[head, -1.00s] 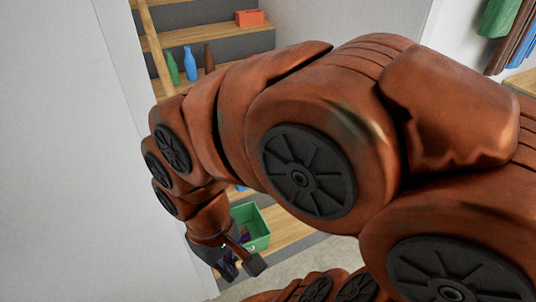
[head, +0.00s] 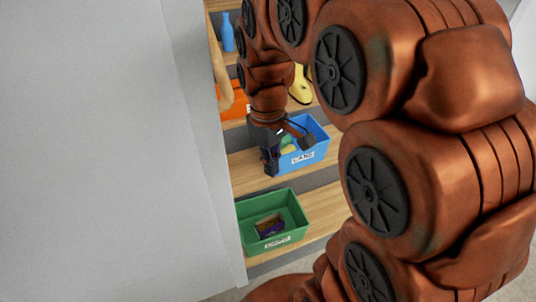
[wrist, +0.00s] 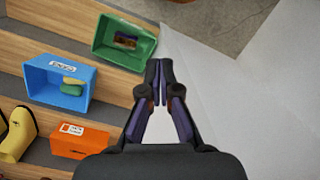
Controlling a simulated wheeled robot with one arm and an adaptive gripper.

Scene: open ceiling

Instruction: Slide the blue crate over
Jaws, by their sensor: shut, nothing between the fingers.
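The blue crate (head: 318,156) stands on a wooden step in the head view, with a white label on its front. Pale green and yellow contents show inside it. My gripper (head: 270,166) is in front of its left side in that view and hides part of it. In the wrist view the blue crate (wrist: 58,97) lies to the left of my gripper (wrist: 159,76), with a clear gap between them. The fingers are together with nothing between them.
A green crate (head: 248,212) holding a dark box stands on the step below. An orange crate (head: 234,105), yellow boots (head: 301,88) and a blue bottle (head: 227,33) are higher up. A pale wall (head: 110,150) bounds the left side.

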